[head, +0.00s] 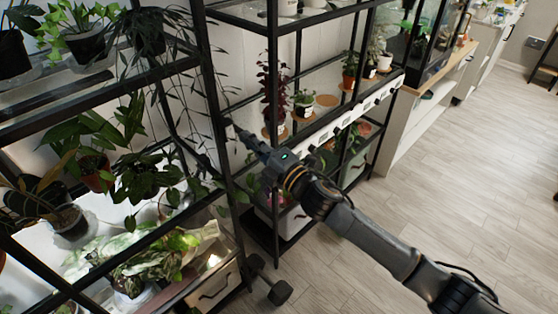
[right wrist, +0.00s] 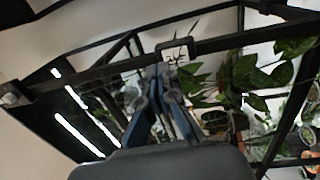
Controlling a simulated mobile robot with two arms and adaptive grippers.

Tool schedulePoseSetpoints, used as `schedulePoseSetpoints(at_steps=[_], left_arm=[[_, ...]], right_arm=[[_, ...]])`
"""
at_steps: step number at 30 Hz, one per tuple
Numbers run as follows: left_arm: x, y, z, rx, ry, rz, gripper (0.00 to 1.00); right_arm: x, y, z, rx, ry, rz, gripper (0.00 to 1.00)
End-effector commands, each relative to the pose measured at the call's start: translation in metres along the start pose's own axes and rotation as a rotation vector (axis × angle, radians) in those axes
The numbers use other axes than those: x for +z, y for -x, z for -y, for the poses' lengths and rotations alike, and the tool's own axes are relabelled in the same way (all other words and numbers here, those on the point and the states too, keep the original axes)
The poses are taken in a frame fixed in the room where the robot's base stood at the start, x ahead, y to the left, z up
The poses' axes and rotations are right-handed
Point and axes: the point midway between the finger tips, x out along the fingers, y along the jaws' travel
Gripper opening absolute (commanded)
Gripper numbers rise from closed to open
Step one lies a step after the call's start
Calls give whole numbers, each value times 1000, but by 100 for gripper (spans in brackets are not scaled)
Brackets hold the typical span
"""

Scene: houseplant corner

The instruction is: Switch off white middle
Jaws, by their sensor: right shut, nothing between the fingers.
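My right gripper (head: 240,133) is shut and empty, reaching in from the right to beside a black upright of the plant shelf (head: 219,125). In the right wrist view its closed fingers (right wrist: 163,78) point at a black shelf bar, close to a small black bracket (right wrist: 178,48) with a pale area inside. Whether the tips touch it I cannot tell. Lit white light strips (right wrist: 78,135) show at the left there. No switch marked as the white middle one can be made out; the fingers may cover it. My left gripper is not in view.
Potted plants crowd the left shelves; trailing stems hang near the upright. A second black rack (head: 272,60) with several pots and a white label strip (head: 345,127) stands behind. A black dumbbell-like thing (head: 279,292) is low by the drawer. Wooden floor (head: 450,180) is open at right.

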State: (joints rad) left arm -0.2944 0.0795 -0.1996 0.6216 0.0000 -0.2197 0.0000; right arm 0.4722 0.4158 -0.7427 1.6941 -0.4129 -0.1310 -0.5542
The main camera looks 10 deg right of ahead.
Motion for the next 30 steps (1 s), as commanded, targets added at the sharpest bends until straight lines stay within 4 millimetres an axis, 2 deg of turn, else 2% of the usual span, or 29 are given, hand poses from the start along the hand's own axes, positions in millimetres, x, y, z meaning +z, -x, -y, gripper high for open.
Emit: schedulePoseSetpoints(at_steps=[6,8,11,15,19,27,30], left_arm=[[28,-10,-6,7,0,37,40],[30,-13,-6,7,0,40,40],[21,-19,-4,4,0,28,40],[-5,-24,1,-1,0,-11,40],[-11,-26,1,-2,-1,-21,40],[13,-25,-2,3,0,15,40],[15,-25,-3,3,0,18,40]], right_arm=[[0,38,-6,-1,2,-1,0],[0,49,-8,-1,2,-1,0],[-1,66,-13,-1,1,-2,0],[-1,86,-18,-1,0,-1,0],[-1,94,-22,1,0,-2,0],[-1,96,-24,0,-1,-1,0],[-1,96,-24,0,-1,-1,0]])
